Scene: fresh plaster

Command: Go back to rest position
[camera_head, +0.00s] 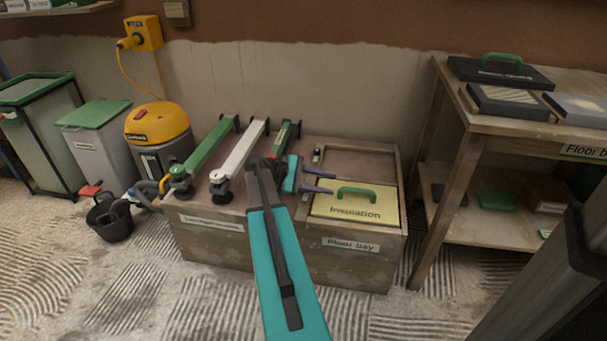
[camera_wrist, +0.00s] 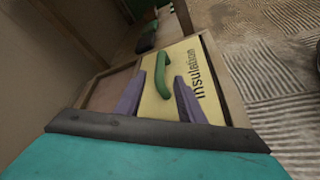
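My gripper (camera_head: 333,184) is at the left of the yellow panel marked "Insulation" (camera_head: 345,211) in the head view. Its two purple fingers are apart, with nothing held between them. I cannot tell the exact gap. My teal arm hides part of the box front.
Long green and white tools (camera_head: 240,155) lie on the box's left part. A yellow-topped vacuum (camera_head: 158,125), bins (camera_head: 97,140) and a black bucket (camera_head: 110,217) stand left. A wooden table (camera_head: 470,150) with dark handled panels (camera_head: 500,72) stands right. Ridged floor (camera_head: 130,280) is open in front.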

